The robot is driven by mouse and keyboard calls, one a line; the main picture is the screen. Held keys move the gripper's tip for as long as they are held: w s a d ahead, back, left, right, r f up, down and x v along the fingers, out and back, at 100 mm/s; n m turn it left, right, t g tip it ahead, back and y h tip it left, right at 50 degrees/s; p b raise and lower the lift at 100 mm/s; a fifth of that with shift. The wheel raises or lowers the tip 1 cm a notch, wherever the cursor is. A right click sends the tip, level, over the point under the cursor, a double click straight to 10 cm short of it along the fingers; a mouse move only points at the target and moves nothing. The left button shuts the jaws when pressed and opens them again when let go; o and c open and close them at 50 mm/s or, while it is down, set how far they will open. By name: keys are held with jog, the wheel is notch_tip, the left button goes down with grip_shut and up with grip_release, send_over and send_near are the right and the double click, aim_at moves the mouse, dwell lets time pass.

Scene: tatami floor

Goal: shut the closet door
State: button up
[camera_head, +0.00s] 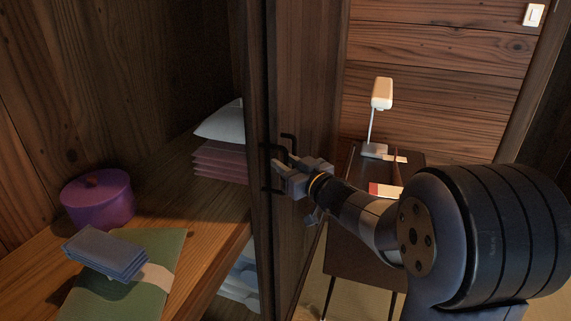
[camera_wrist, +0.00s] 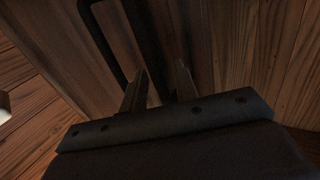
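The closet door (camera_head: 307,90) is a dark wood panel in the middle of the head view, with the closet open to its left. Black bar handles (camera_head: 287,136) show near its front edge; a dark handle (camera_wrist: 97,35) also shows at the top of the wrist view. My gripper (camera_head: 277,172) is at the handles, partly overlapping them. In the wrist view its two fingers (camera_wrist: 160,82) stand apart, with a dark bar running down between them. I cannot tell whether the fingers touch the bar.
The closet shelf (camera_head: 200,240) holds a purple lidded pot (camera_head: 98,200), folded blue cloth (camera_head: 105,252), a green mat (camera_head: 125,295) and stacked cushions (camera_head: 220,160). Right of the door stands a dark side table (camera_head: 355,255) with a lamp (camera_head: 381,95), close to my arm.

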jog(key=shift+w+a, duration=0.15)
jog(key=shift+w, duration=0.05)
grip_shut()
dwell(0.5)
